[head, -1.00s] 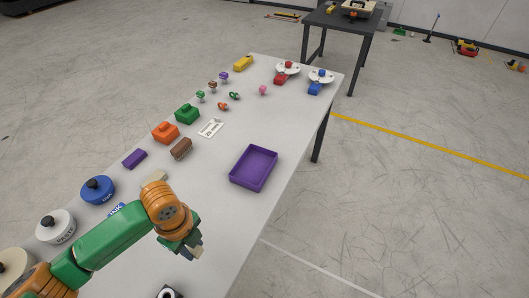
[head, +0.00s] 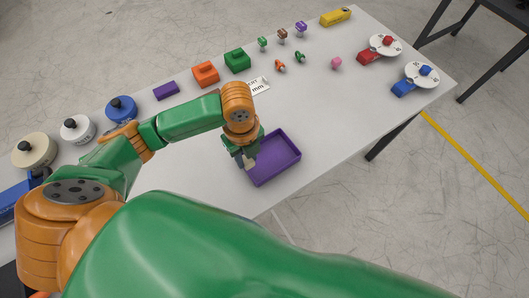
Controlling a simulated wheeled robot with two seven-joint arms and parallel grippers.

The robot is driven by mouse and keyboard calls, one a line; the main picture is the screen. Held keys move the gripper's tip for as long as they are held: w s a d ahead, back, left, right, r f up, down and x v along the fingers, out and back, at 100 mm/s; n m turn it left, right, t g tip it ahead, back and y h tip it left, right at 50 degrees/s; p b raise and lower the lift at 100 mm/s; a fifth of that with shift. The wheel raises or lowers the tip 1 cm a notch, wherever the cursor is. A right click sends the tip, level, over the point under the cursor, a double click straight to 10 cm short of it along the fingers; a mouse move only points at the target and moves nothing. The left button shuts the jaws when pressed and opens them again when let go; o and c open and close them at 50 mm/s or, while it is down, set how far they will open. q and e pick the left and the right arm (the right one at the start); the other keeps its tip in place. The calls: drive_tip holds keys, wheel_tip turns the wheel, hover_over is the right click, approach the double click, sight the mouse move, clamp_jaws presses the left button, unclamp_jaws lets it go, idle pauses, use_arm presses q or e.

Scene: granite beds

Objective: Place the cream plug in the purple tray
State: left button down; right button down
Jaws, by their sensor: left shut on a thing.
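The purple tray (head: 280,159) lies on the white table, its near-left part overlapped by my left gripper. My left gripper (head: 248,161) points down at the tray's left side, above or close to its rim; the exact height is hard to tell. It is shut on a small pale piece, the cream plug (head: 251,162), mostly hidden by the fingers. The visible part of the tray is empty. My right gripper is out of view.
Purple (head: 166,90), orange (head: 206,73) and green (head: 237,60) blocks line the far side behind my arm. Blue (head: 121,108), white (head: 77,129) and cream (head: 34,149) round containers stand at left. The table right of the tray is clear.

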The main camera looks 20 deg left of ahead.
use_arm(q)
drive_tip(key=w+f, duration=0.2)
drive_tip(key=w+d+f, duration=0.1)
drive_tip(key=w+f, duration=0.1)
drive_tip(key=w+f+b, duration=0.1)
drive_tip(key=f, duration=0.1)
drive_tip(key=shift+w+d+f, duration=0.1)
drive_tip(key=shift+w+d, duration=0.15)
drive_tip(key=shift+w, duration=0.15)
drive_tip(key=shift+f, duration=1.6)
drive_tip(key=shift+f, duration=0.1)
drive_tip(key=c, duration=0.6)
unclamp_jaws()
drive_tip(key=shift+a, duration=0.1)
wheel_tip(320, 180, up, 12)
